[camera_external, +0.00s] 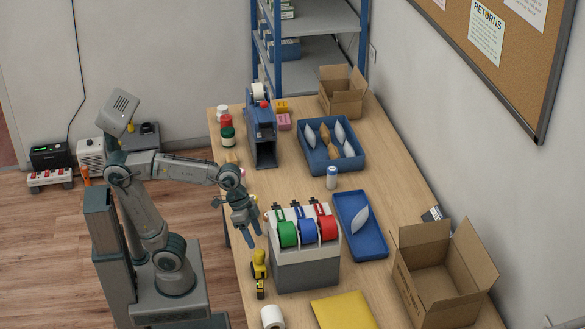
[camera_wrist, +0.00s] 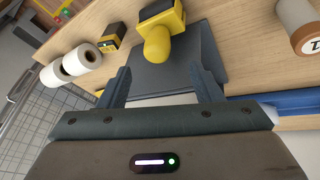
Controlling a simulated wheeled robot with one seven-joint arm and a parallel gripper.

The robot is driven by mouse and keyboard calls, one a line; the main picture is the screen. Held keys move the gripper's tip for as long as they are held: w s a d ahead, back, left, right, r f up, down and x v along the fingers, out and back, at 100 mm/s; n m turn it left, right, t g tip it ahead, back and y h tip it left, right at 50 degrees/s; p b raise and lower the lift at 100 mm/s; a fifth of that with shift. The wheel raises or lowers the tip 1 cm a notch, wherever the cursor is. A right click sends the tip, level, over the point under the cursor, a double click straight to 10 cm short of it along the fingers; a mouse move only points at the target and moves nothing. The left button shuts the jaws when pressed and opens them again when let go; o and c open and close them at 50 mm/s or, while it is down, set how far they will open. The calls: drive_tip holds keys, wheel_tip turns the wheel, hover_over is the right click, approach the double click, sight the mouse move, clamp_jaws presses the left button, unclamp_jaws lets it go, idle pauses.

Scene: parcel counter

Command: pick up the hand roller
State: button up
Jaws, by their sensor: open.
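I cannot pick out the hand roller with certainty in either view. A yellow and black object with a rounded yellow end (camera_wrist: 158,45) shows in the wrist view, just beyond and between my fingertips, apart from them. A yellow and black item (camera_external: 259,265), possibly the same one, stands near the counter's left edge in the external view, left of the tape dispenser. My gripper (camera_external: 246,224) is above that edge, pointing down, farther up the picture than the yellow item. In the wrist view my gripper (camera_wrist: 162,88) is open, with nothing between its fingers.
The grey dispenser (camera_external: 305,268) with green, blue and red tape stands right of my gripper. A white roll (camera_external: 273,317), yellow envelope (camera_external: 343,310), blue tray (camera_external: 374,247) and open carton (camera_external: 440,275) are nearby. Two white rolls (camera_wrist: 82,59) show in the wrist view.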

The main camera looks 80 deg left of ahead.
sight(258, 250)
drive_tip(key=x, duration=0.2)
drive_tip(key=s+x, duration=0.1)
drive_tip(key=x, duration=0.1)
drive_tip(key=shift+f, duration=0.25)
drive_tip(key=shift+w+d+f+b, duration=0.2)
drive_tip(key=shift+w+f+b, duration=0.1)
drive_tip(key=shift+f, duration=0.25)
clamp_jaws()
